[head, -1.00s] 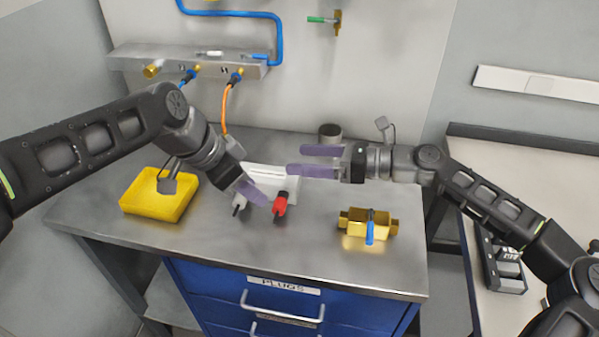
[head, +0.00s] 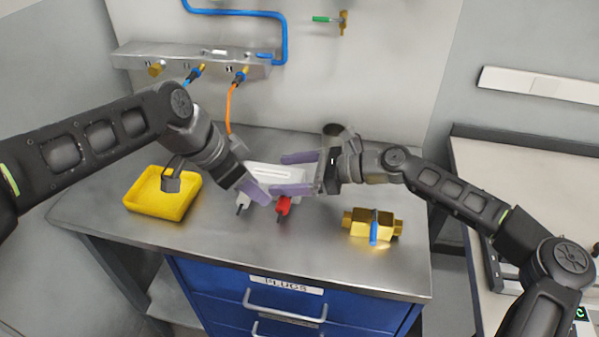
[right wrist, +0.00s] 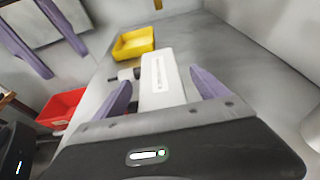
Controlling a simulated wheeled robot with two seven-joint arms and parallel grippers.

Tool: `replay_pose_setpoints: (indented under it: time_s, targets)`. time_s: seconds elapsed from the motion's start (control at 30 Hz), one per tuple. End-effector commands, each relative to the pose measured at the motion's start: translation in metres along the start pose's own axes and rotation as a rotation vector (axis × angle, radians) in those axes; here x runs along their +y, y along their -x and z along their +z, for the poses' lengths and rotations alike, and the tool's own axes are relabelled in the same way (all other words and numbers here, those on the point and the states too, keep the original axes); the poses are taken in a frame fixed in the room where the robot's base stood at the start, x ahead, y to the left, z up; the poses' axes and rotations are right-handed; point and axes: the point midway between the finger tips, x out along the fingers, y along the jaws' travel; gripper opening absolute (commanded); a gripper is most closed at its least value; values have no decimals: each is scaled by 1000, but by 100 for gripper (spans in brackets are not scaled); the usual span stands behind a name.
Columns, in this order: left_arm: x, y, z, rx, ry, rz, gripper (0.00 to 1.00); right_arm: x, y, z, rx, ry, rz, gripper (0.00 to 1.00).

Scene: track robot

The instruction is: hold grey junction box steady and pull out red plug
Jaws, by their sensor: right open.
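The pale grey junction box (head: 270,176) lies on the steel bench top. The red plug (head: 283,206) is at its front edge, with a grey plug (head: 244,201) to its left. My left gripper (head: 256,191) points down at the box's front left, and its fingers overlap in the head view. Two separated purple fingers of it (right wrist: 45,38) show in the right wrist view. My right gripper (head: 297,173) is open at the box's right end. In the right wrist view the box (right wrist: 160,82) appears between its open fingers; contact cannot be told.
A yellow tray (head: 160,205) stands on the left of the bench. A brass fitting with a blue lever (head: 372,225) sits at the front right. A red container (right wrist: 62,106) shows in the right wrist view.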

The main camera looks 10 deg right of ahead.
Motion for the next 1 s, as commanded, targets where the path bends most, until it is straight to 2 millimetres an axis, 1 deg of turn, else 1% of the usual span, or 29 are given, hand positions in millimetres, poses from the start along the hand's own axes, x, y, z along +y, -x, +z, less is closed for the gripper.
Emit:
replay_pose_setpoints:
  time_s: [0.03,0.1,0.2,0.3,0.4,0.63,1.0]
  targets:
    - [0,0,0,0,0,0,36,1,-9,1,-2,0,3,84]
    - [0,0,0,0,0,0,36,2,-19,1,-2,0,4,84]
    - [0,0,0,0,0,0,36,1,-31,0,-2,-1,2,84]
    - [0,0,0,0,0,0,36,1,-38,0,-1,0,2,84]
    - [0,0,0,0,0,0,36,1,-41,0,0,0,1,84]
    - [0,0,0,0,0,0,36,1,-41,0,0,0,1,83]
    - [0,0,0,0,0,0,36,0,-40,0,0,0,1,53]
